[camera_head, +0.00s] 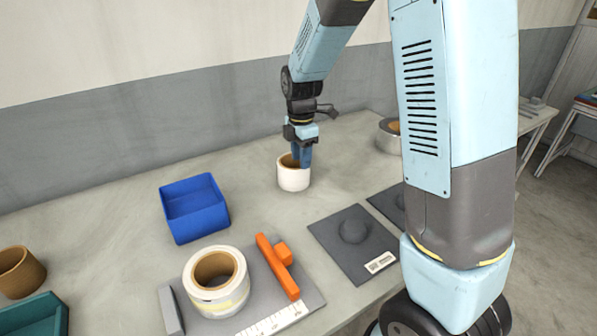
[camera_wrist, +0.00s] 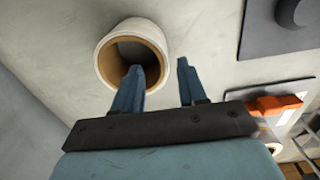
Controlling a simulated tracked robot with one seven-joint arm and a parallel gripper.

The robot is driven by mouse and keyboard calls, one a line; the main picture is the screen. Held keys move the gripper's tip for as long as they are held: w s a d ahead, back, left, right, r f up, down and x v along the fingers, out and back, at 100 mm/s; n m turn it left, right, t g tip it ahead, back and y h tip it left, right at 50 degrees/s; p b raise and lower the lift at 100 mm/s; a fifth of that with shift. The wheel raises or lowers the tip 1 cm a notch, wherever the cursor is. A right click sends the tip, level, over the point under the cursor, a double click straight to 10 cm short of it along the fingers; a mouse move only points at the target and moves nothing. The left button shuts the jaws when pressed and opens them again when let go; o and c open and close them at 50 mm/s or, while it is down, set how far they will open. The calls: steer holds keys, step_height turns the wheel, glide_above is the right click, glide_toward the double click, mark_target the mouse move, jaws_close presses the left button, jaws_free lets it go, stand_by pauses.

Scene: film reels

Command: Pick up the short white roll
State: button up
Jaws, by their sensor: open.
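A white roll (camera_head: 293,181) with a brown cardboard core stands upright on the bench below my gripper (camera_head: 303,163). In the wrist view, this roll (camera_wrist: 104,48) shows its round opening. My gripper (camera_wrist: 159,66) is open there: the left fingertip overlaps the opening and the right fingertip lies outside the roll, with the roll's right wall between them. I cannot tell how deep the fingers reach or whether they touch it. A second, wider white roll (camera_head: 213,297) sits at the front on a grey plate (camera_head: 258,290).
An orange tool (camera_head: 277,266) lies on the grey plate. A dark mat with a dome (camera_head: 352,232) is front right. A silver roll (camera_head: 388,139) stands at the back right. A brown ring (camera_head: 20,272) and teal bin (camera_head: 35,318) are far left.

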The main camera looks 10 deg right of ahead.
glide_above(301, 189)
steer(key=shift+w+f, duration=0.25)
steer(key=shift+f, duration=1.05)
steer(key=shift+w+f, duration=0.2)
steer(key=shift+f, duration=1.1)
jaws_close()
